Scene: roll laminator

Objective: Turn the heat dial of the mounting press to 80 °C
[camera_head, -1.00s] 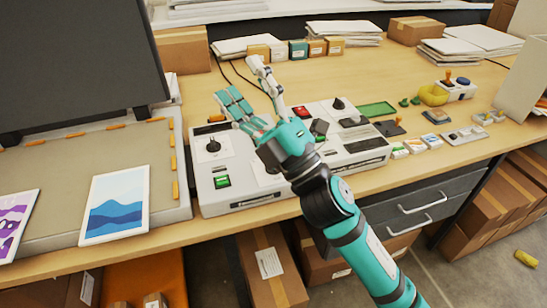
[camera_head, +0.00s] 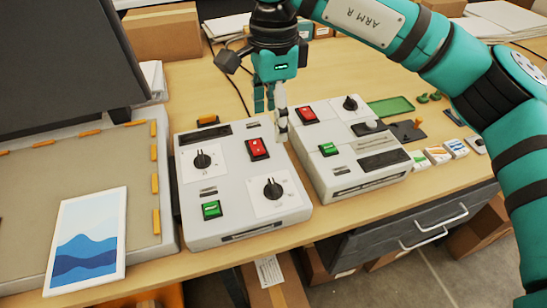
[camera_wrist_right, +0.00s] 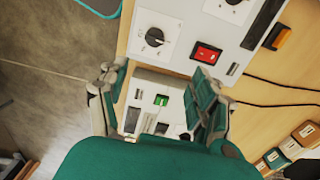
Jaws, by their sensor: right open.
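A white-grey machine (camera_head: 215,222) in the middle of the table has a rear-left dial (camera_head: 202,161), a front-right dial (camera_head: 272,189), a red switch (camera_head: 258,149) and a green switch (camera_head: 211,210). Both black pointer knobs have markings too small to read. A second machine (camera_head: 330,178) to its right has one dial (camera_head: 350,103). No label shows which is the mounting press. My right gripper (camera_head: 271,118) is open and empty, pointing down near the gap between the machines, behind the red switch. In the wrist view its fingers (camera_wrist_right: 160,78) are spread, with one dial (camera_wrist_right: 154,37) beyond them. My left gripper is out of view.
A flat grey bed (camera_head: 150,222) with orange tabs and a wave picture (camera_head: 87,240) lies at left, under a dark raised panel (camera_head: 60,60). A green tray (camera_head: 390,107) and small boxes (camera_head: 437,154) stand right. Cardboard boxes (camera_head: 162,32) are behind.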

